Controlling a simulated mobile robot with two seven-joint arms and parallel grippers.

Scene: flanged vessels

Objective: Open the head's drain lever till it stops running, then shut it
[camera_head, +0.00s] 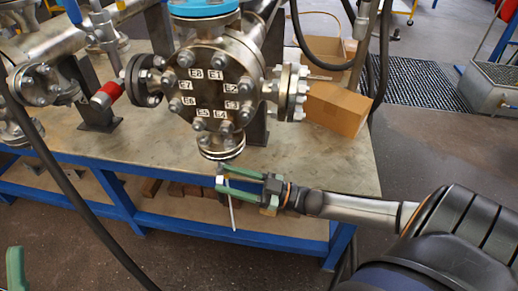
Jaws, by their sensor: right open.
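The head (213,88) is a round steel flange with labels E1 to E8, facing me above the bench. A bottom flange (222,144) hangs under it. My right gripper (222,178) comes in from the right just below that flange, its green-edged fingers apart. A small pale piece shows at its fingertips; I cannot tell if they touch it. A thin pale line (232,210) runs down from there; I cannot tell if it is a lever, a rod or liquid. I cannot make out the drain lever clearly. Part of my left gripper (15,268) shows at the lower left edge.
The head sits over a steel-topped bench (335,165) with a blue frame. A red-capped side fitting (105,94) is at its left. A cardboard box (337,108) stands at the right. A black hose crosses the left side. The floor at front is clear.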

